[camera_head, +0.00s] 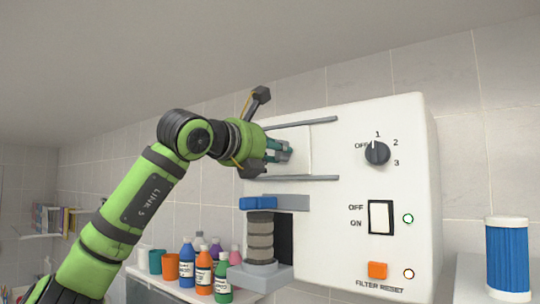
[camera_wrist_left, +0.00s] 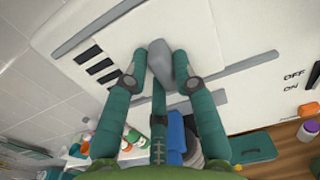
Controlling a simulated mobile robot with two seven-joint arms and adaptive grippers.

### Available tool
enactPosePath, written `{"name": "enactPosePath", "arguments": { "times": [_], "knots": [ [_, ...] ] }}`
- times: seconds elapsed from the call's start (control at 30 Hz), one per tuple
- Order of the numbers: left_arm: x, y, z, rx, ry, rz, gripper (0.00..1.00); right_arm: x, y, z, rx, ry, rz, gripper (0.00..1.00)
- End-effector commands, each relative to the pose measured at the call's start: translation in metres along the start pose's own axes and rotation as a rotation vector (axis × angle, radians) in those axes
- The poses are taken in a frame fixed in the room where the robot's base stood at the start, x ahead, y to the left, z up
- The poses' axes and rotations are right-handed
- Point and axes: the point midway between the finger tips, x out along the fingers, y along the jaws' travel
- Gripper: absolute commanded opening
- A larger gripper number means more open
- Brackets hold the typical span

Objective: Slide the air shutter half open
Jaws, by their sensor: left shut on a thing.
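The white air shutter (camera_head: 301,140) is a flat plate between two grey rails on the front of a white machine. In the left wrist view the shutter (camera_wrist_left: 198,45) carries a grey knob (camera_wrist_left: 160,62). My left gripper (camera_head: 287,152) is shut on this knob; its teal fingers lie on both sides of it in the left wrist view (camera_wrist_left: 161,66). Several dark vent slots (camera_wrist_left: 95,65) show uncovered left of the plate there. In the head view my gripper and wrist hide the slots and the plate's left part. My right gripper is in neither view.
The machine's front has a dial (camera_head: 376,153), a rocker switch (camera_head: 380,217) and an orange button (camera_head: 377,270). A ledge with stacked grey discs (camera_head: 260,235) juts out below the lower rail (camera_head: 290,178). Bottles (camera_head: 204,270) stand lower left; a blue cylinder (camera_head: 508,258) stands right.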

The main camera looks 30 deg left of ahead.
Motion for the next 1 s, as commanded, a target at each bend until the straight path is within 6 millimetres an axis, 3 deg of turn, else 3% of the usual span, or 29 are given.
{"name": "enactPosePath", "arguments": {
  "times": [0.2, 0.33, 0.37, 0.4, 0.43, 0.67, 0.77, 0.87, 1.0],
  "knots": [
    [0.001, -0.003, 0.000, -0.006, 0.000, 0.000, 0.00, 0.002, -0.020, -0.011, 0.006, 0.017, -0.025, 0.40],
    [0.001, -0.003, -0.001, -0.005, 0.003, -0.001, 0.00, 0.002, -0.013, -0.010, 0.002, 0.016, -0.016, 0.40],
    [0.001, -0.004, -0.001, -0.005, 0.003, -0.001, 0.31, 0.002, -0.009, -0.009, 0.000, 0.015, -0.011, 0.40],
    [0.001, -0.004, -0.001, -0.004, 0.003, -0.001, 0.47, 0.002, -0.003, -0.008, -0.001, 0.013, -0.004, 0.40],
    [0.001, -0.003, -0.001, -0.004, 0.003, -0.001, 0.52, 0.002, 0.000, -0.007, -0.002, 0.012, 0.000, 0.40],
    [0.001, -0.003, -0.001, -0.004, 0.002, 0.000, 0.52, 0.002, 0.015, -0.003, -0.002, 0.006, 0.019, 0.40],
    [-0.001, -0.003, -0.001, -0.004, 0.001, 0.000, 0.52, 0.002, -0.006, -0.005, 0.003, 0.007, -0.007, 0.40],
    [-0.008, -0.003, 0.000, -0.003, 0.000, 0.000, 0.52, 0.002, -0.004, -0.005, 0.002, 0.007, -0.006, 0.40],
    [-0.032, -0.003, 0.000, -0.002, -0.002, 0.001, 0.52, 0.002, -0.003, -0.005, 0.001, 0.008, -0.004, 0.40]
  ]
}}
